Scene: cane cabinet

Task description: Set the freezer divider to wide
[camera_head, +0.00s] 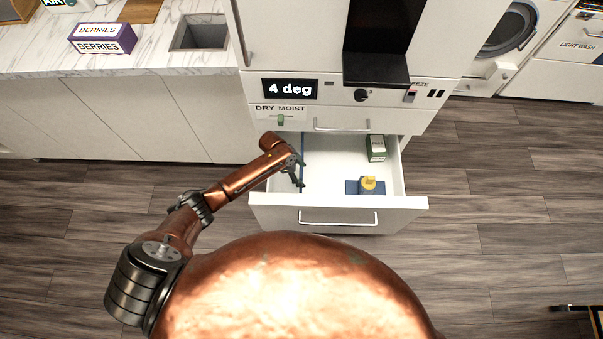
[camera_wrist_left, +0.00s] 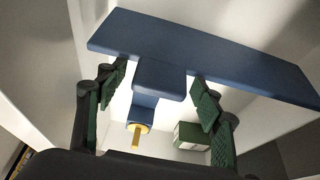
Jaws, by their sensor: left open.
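The freezer drawer (camera_head: 338,216) is pulled out below the fridge front. The blue divider (camera_head: 303,150) stands upright as a thin line in the drawer's left part, running front to back. In the left wrist view the divider (camera_wrist_left: 230,62) spans the upper picture, with a blue tab (camera_wrist_left: 160,78) projecting from it. My left gripper (camera_head: 297,172) is inside the drawer at the divider. In the wrist view its open fingers (camera_wrist_left: 165,100) are on either side of the tab, with gaps showing. I cannot tell whether they touch the divider. My right gripper is not in view.
A green-and-white box (camera_head: 376,148) stands at the drawer's back right. A blue item with a yellow top (camera_head: 368,184) sits near its front right. The drawer's middle floor is bare. An upper drawer handle (camera_head: 342,127) and a DRY/MOIST slider (camera_head: 281,119) are above.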

